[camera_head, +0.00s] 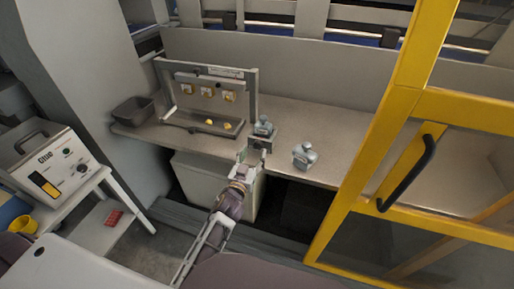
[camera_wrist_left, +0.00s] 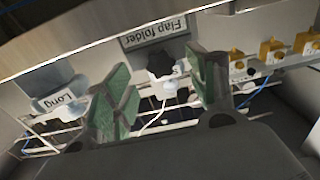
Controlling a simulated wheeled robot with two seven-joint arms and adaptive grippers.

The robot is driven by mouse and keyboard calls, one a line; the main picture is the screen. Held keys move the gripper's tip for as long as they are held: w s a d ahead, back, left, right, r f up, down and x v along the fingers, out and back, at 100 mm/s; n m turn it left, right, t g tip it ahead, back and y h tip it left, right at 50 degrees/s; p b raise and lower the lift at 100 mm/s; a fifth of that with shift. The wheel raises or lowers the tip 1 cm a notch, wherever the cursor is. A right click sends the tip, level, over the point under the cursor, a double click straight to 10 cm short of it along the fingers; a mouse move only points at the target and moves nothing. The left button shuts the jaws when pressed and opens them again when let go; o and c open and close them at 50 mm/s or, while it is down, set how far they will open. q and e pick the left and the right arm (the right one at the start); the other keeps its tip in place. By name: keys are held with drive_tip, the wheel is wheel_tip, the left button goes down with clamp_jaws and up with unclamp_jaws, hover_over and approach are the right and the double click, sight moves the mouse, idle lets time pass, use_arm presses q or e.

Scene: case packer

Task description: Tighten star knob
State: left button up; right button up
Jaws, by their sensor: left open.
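In the left wrist view, seen upside down, a black star knob (camera_wrist_left: 163,63) sits on a pale grey part beside the "Flap folder" label (camera_wrist_left: 160,33). My left gripper (camera_wrist_left: 165,76) is open, with green-padded fingers either side of the knob in the picture; I cannot tell whether they touch it. In the head view, my left gripper (camera_head: 252,156) is at the bench's front edge, just in front of a grey fitting (camera_head: 264,127). The knob is not clear there. My right gripper is not in view.
A loose-looking grey part (camera_head: 304,156) stands to the right on the bench (camera_head: 335,135); a part marked "Long" (camera_wrist_left: 57,95) shows in the wrist view. A frame with yellow modules (camera_head: 207,92) and a dark bin (camera_head: 132,110) are left. A yellow-framed door (camera_head: 405,160) borders the right.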

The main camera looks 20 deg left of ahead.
sight(257, 147)
use_arm(q)
drive_tip(key=shift+w+d, duration=0.1)
drive_tip(key=shift+w, duration=2.25)
drive_tip(key=shift+c, duration=0.3)
drive_tip(key=c, duration=1)
